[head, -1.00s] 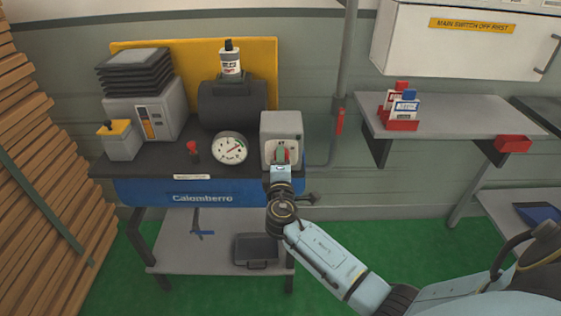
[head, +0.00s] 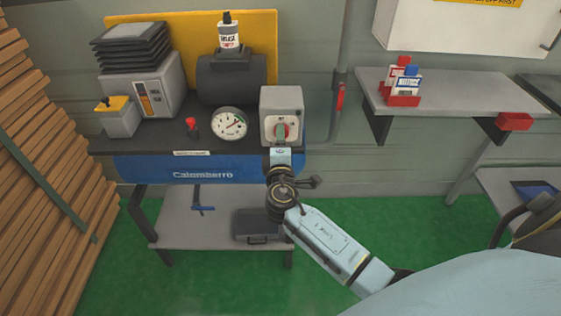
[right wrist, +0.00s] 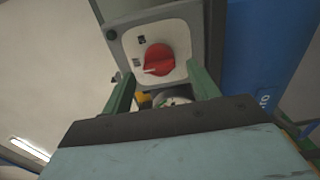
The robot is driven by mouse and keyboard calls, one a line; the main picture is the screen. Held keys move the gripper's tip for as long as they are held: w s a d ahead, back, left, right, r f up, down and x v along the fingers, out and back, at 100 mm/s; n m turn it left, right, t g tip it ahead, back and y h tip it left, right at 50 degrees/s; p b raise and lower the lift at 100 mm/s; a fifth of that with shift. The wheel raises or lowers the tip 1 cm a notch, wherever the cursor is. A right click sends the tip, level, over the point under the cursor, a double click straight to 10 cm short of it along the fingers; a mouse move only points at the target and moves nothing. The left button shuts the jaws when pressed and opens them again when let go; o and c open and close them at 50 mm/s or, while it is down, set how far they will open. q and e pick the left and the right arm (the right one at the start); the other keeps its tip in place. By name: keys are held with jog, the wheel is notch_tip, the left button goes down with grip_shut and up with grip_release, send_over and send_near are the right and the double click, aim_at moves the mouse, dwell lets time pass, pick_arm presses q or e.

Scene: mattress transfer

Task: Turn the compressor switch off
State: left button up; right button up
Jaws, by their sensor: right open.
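The compressor switch is a red knob (right wrist: 159,60) on a white plate in the right wrist view. Its white mark points left, toward the lower of two small dark labels that I cannot read. In the head view the grey switch box (head: 281,100) stands at the right end of the compressor bench, with the knob on its front. My right gripper (right wrist: 160,72) is open, its green fingers apart on either side of and in front of the knob, holding nothing. In the head view it is just below the knob (head: 281,131). My left gripper is not in view.
A pressure gauge (head: 229,123) and a small red-topped control (head: 191,127) are left of the box. A grey shelf (head: 460,95) with a red card holder (head: 403,98) is to the right.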

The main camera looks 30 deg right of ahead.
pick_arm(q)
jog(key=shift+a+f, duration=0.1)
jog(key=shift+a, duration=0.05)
pick_arm(e)
jog(key=v, duration=1)
jog(key=shift+s+a, duration=0.2)
jog(key=shift+s, duration=0.15)
jog(key=s+a+f+m+g+y, duration=0.1)
jog(key=s+f+g+y, duration=0.4)
jog(key=f, duration=1.1)
jog(key=s+a+f+g+y, duration=0.15)
jog(key=s+f, duration=0.45)
jog(key=f, duration=0.9)
jog(key=s+f+m+g+y, duration=0.1)
jog(key=s+f, duration=0.4)
jog(key=s, duration=0.5)
jog(key=s+d+f+m+g+y, duration=0.1)
jog(key=s+f+m+g, duration=0.3)
jog(key=s, duration=0.6)
jog(key=s+f+m+g+y, duration=0.1)
jog(key=s+f+m+g, duration=0.1)
jog(key=s+f, duration=0.5)
jog(key=s+m, duration=0.1)
jog(key=s, duration=0.2)
jog(key=shift+s+d+f+g, duration=0.25)
jog(key=shift+d+f+g, duration=0.05)
jog(key=shift+f+g, duration=0.1)
